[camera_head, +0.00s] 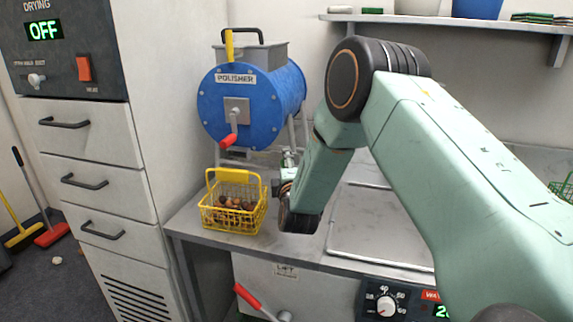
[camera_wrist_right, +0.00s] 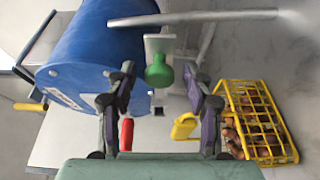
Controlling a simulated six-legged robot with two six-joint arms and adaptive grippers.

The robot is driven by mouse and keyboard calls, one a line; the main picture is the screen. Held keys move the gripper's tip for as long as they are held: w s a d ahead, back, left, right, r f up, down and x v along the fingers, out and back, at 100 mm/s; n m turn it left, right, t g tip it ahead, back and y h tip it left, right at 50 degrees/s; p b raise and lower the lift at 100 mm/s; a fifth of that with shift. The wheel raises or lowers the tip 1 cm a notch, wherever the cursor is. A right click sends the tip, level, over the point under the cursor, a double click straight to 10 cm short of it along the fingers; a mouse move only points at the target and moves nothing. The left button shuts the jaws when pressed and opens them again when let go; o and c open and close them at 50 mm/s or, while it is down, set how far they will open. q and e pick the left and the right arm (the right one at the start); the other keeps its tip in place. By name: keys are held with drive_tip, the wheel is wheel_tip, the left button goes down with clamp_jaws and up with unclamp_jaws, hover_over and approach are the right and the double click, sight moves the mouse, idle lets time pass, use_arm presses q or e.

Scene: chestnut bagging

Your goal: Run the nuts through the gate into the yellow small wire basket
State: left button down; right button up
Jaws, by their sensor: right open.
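The yellow wire basket (camera_head: 234,217) stands on the counter below the polisher with brown nuts (camera_head: 238,203) in it; it also shows at the right in the wrist view (camera_wrist_right: 285,140). The blue polisher drum (camera_head: 240,107) has a red-handled crank (camera_head: 228,141) on its front and a yellow lever (camera_head: 229,45) at its hopper. In the wrist view a green knob (camera_wrist_right: 158,74) on a light plate appears between the fingers of my right gripper (camera_wrist_right: 158,85), which is open. I cannot tell whether they touch it. In the head view my arm partly hides this gripper (camera_head: 284,170) beside the drum.
A grey counter (camera_head: 190,222) runs under the basket, with a red lever (camera_head: 245,294) on its front. A drawer cabinet (camera_head: 90,130) stands at the left. A shelf (camera_head: 450,20) is on the back wall. A pale round thing (camera_head: 56,260) lies on the floor.

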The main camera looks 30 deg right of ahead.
drive_tip(key=shift+w+d, duration=0.2)
drive_tip(key=shift+w, duration=0.5)
drive_tip(key=shift+s, duration=0.1)
drive_tip(key=shift+d, duration=0.1)
drive_tip(key=shift+c, duration=0.8)
clamp_jaws()
